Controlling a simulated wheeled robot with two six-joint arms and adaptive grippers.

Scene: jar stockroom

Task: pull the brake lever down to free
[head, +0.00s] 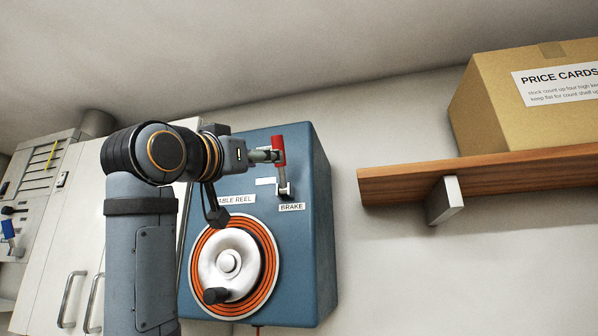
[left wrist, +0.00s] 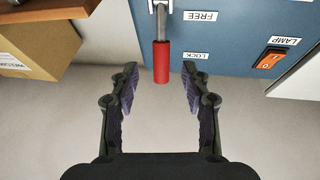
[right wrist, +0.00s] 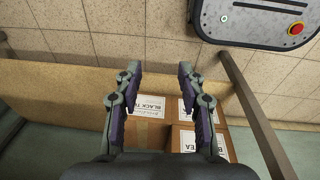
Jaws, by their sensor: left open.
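The brake lever (head: 279,150) has a red grip on a metal arm and stands upright on the blue cable reel box (head: 318,210), above the BRAKE label. In the left wrist view, which is upside down, the red grip (left wrist: 161,62) points to the LOCK label (left wrist: 195,54), away from the FREE label (left wrist: 200,16). My left gripper (left wrist: 160,74) is open, with the grip's end between its fingertips and gaps on both sides. In the head view my left gripper (head: 266,156) partly overlaps the lever. My right gripper (right wrist: 159,73) is open and empty, away from the lever.
The reel crank (head: 228,262) is below the lever. A wooden shelf (head: 400,184) with a cardboard box (head: 500,110) is on the right. A lamp switch (left wrist: 268,59) is on the blue box. Below my right gripper are labelled boxes (right wrist: 150,135).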

